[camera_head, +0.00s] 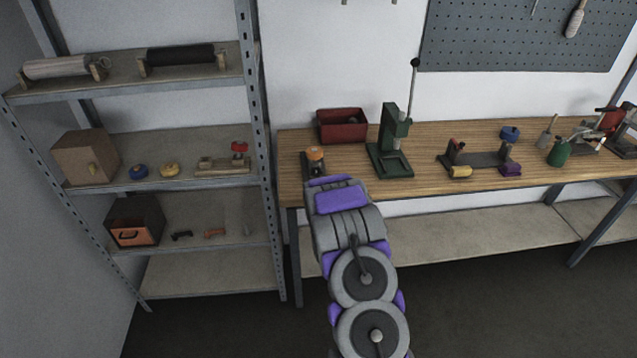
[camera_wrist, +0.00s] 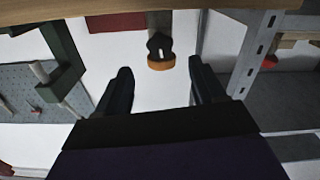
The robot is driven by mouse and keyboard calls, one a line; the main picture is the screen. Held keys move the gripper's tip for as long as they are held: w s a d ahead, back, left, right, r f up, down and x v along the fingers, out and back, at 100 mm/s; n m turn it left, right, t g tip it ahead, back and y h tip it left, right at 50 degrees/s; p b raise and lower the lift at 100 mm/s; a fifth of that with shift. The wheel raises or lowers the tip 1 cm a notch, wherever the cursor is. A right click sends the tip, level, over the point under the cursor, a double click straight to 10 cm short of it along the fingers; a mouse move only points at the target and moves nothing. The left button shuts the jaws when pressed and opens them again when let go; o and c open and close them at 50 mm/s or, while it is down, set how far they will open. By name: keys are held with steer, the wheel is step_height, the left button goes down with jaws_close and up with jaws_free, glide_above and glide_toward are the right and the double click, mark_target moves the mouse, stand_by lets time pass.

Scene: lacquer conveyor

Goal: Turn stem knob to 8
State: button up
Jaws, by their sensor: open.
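An orange round knob (camera_head: 315,153) tops a small dark fixture at the left end of the wooden workbench (camera_head: 420,185). It looks like the stem knob. In the wrist view, which is upside down, the orange knob (camera_wrist: 161,63) sits on a dark stem. My gripper (camera_wrist: 160,70) is open and empty. Its two dark fingers point toward the knob, which appears between the fingertips; whether it lies ahead of them or level with them is unclear. No contact shows. In the head view my arm hides the fingers. No scale or number on the knob is legible.
A red bin (camera_head: 341,126) stands behind the knob. A green lever press (camera_head: 392,150) stands to its right, its handle rising high. A metal shelf rack (camera_head: 266,180) is close on the left. The bench holds more tools further right.

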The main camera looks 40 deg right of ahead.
steer(key=p+v, duration=0.1)
steer(key=v, duration=0.7)
steer(key=shift+s+a, duration=0.15)
steer(key=shift+s, duration=0.15)
steer(key=a+r+n+g+y, duration=0.1)
steer(key=a+r+g+y, duration=0.55)
steer(key=a, duration=0.75)
steer(key=s+a+r+n+g+y, duration=0.1)
steer(key=s+a+r+g, duration=0.25)
steer(key=s+a, duration=0.5)
steer(key=s+a+r+n+g+y, duration=0.15)
steer(key=s+a+r, duration=0.4)
steer(key=s, duration=0.55)
steer(key=s+a+r+g, duration=0.2)
steer(key=s+a, duration=0.1)
steer(key=s, duration=0.6)
steer(key=s+a+r+n+g, duration=0.1)
steer(key=s+a+r+g, duration=0.1)
steer(key=s, duration=0.7)
steer(key=shift+s+a+r+g+y, duration=0.3)
steer(key=shift+a+r+g, duration=0.1)
steer(key=shift+g, duration=0.35)
